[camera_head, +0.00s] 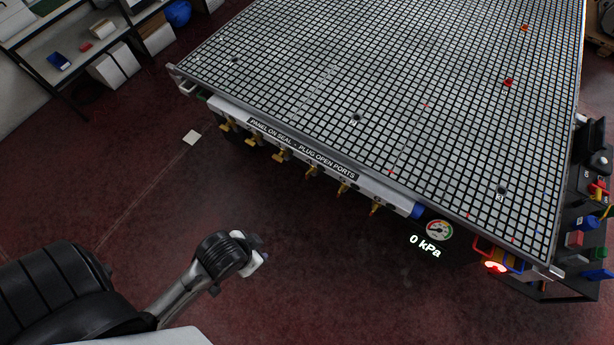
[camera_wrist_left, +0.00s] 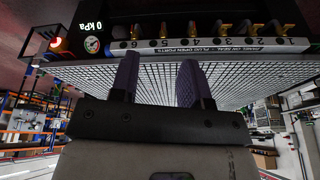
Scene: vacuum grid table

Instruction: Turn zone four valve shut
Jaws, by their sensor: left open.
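A row of brass valves runs along the near edge rail of the grid table, under a label strip. The zone four valve (camera_head: 311,171) is fourth from the left in the head view. In the left wrist view, which is upside down, the zone four valve (camera_wrist_left: 191,31) shows beside a "4" mark. Its handle angle is too small to tell. My left gripper (camera_head: 258,262) is below and in front of the rail, apart from every valve. Its two dark fingers (camera_wrist_left: 158,62) stand apart with nothing between them. My right gripper is not in view.
The grid table (camera_head: 400,80) fills the upper right. A gauge (camera_head: 439,230) reading 0 kPa and a glowing red light (camera_head: 495,267) sit at the rail's right end. Shelves (camera_head: 70,60) stand upper left. Open red floor lies between my left arm and the table.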

